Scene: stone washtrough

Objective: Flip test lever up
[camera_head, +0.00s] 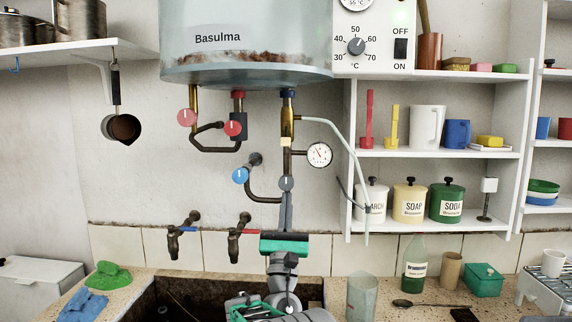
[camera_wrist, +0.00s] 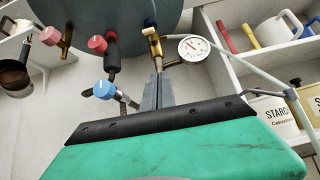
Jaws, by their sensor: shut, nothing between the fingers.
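A brass valve (camera_head: 287,122) hangs under the blue collar on the right pipe of the water heater (camera_head: 250,50). A small pale piece (camera_head: 285,142) sits on its lower part; I cannot tell for sure whether this is the test lever. In the wrist view the brass valve (camera_wrist: 152,42) stands just beyond my fingertips. In the wrist view my gripper (camera_wrist: 158,76) hides part of the pipe below the valve.
A pressure gauge (camera_head: 319,154) is right of the pipe, with a pale hose (camera_head: 345,138) curving down beyond it. A blue knob (camera_head: 240,175) and red knobs (camera_head: 233,128) are to the left. White shelves (camera_head: 430,154) stand right; two taps (camera_head: 236,240) are below.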

